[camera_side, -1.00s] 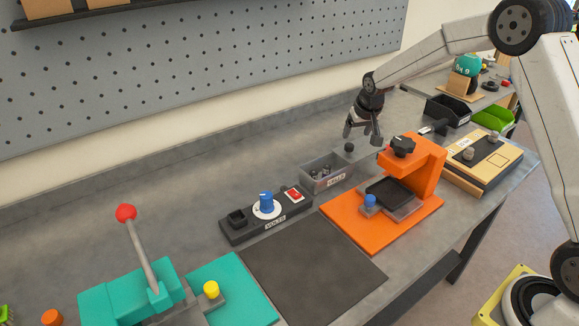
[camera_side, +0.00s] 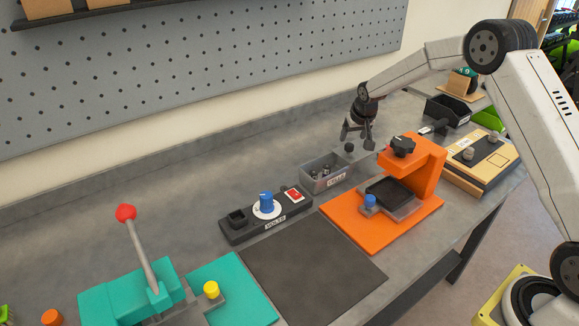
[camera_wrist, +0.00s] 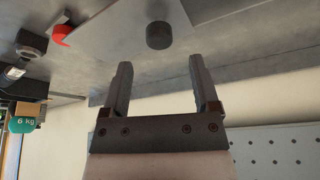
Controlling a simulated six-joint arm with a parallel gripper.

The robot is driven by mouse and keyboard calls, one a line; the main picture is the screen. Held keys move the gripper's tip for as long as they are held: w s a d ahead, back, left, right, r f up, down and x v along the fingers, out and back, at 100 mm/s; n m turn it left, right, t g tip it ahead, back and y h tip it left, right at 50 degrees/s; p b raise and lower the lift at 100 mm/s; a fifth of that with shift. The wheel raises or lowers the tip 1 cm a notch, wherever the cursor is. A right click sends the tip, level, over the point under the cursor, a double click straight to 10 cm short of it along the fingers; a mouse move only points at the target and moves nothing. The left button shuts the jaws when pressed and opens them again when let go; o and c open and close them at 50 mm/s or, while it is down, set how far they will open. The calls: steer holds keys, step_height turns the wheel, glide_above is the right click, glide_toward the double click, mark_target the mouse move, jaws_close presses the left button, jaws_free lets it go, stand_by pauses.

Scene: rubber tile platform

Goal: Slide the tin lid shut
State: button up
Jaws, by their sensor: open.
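My gripper (camera_side: 358,143) is open and empty, pointing down above the back of the bench, behind the grey bin. Its two fingers (camera_wrist: 158,88) are spread apart in the wrist view. A small dark round knob (camera_side: 349,147) shows just below and beside the fingers; it also shows in the wrist view (camera_wrist: 158,35), beyond the fingertips and between their lines, apart from both. In the wrist view a flat, paler grey surface (camera_wrist: 115,32) lies around the knob. I cannot tell for sure whether it is the tin lid; the tin's body and opening are not clear.
The grey bin (camera_side: 308,176) of cells stands in front of the gripper. An orange press (camera_side: 428,172) stands close at right, with a tan box (camera_side: 487,172) and a black bin (camera_side: 447,110) beyond. A dial box (camera_side: 238,236) sits left. Bench at back left is clear.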

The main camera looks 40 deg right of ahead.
mark_target(349, 144)
steer(key=shift+x, duration=2.1)
steer(key=shift+c, duration=0.2)
jaws_close()
